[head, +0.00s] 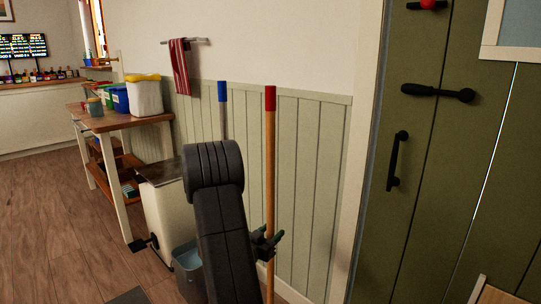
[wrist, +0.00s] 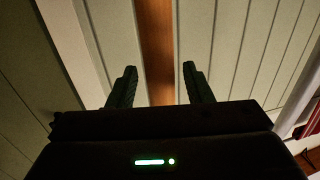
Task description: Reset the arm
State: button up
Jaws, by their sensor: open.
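My gripper (head: 272,241) is low beside the wall, at the end of my dark arm in the head view. In the wrist view my gripper (wrist: 160,78) is open, its two dark fingers apart. A wooden pole (head: 270,165) with a red tip stands upright near the panelled wall. In the wrist view the wooden pole (wrist: 155,45) runs down through the gap between the fingers. I cannot tell whether it lies between the fingers or just beyond them. Neither finger visibly touches it.
A blue-tipped pole (head: 223,115) leans left of the wooden one. A white pedal bin (head: 162,210) and a grey-blue bucket (head: 187,262) stand left of my arm. A wooden table (head: 115,119) holds tubs. A green door (head: 420,150) is at right. Floor at left is clear.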

aim_at(271, 207)
notch_tip(271, 207, up, 10)
jog(key=p, duration=0.3)
jog(key=shift+a, duration=0.1)
jog(key=p, duration=0.3)
jog(key=shift+s+d+r, duration=0.25)
jog(key=shift+d, duration=0.15)
jog(key=shift+s+d+p, duration=0.2)
jog(key=shift+p, duration=0.3)
